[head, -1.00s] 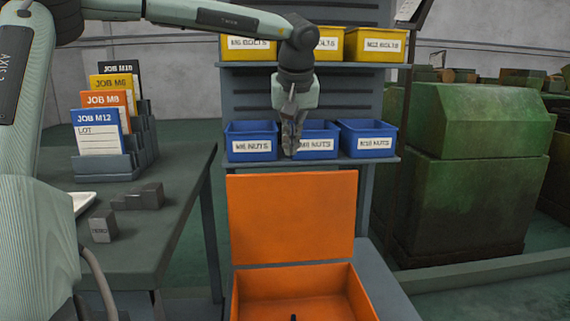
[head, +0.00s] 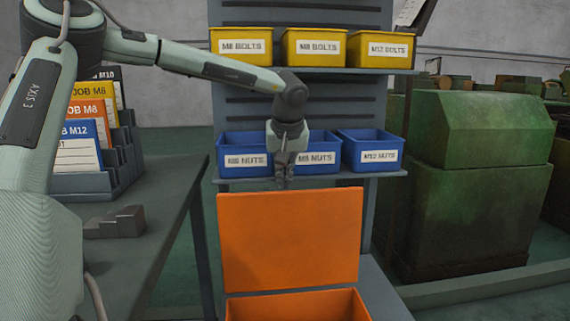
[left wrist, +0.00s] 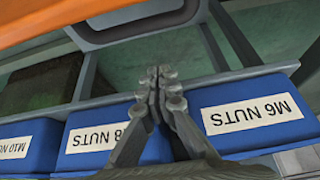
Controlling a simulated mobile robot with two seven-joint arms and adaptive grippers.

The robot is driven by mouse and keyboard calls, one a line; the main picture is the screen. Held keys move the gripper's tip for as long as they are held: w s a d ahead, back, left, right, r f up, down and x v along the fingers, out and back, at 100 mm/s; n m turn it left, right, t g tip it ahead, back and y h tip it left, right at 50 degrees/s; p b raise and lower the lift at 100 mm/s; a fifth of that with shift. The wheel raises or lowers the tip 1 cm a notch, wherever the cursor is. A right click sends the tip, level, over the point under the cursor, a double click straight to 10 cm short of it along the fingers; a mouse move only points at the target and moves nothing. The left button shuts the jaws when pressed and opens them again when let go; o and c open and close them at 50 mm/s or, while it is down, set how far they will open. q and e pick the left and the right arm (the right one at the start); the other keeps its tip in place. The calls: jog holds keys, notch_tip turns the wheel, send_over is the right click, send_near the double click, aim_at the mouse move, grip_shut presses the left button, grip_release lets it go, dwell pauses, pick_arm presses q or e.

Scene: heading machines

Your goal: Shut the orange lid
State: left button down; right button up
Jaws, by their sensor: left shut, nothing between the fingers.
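The orange lid (head: 290,240) stands raised, nearly upright, at the back of the orange box (head: 300,306), whose front is cut off by the bottom of the head view. My left gripper (head: 284,184) is shut and empty. It points down just above the lid's top edge, in front of the blue nut bins. In the left wrist view the shut fingers (left wrist: 160,75) show in the middle, and an orange strip of the lid (left wrist: 60,20) crosses the top left corner. I cannot tell whether the fingers touch the lid. My right gripper is not in view.
Blue nut bins (head: 369,150) sit on a shelf behind the lid, close to my left gripper. Yellow bolt bins (head: 312,46) sit above. A table with job cards (head: 80,150) stands at left, and a green machine (head: 480,170) at right.

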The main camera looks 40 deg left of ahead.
pick_arm(q)
jog(key=s+d, duration=0.1)
jog(key=s+d+f, duration=0.1)
jog(key=shift+s+d+f, duration=0.15)
jog(key=shift+d+f, duration=0.05)
jog(key=shift+d, duration=0.15)
dwell(0.4)
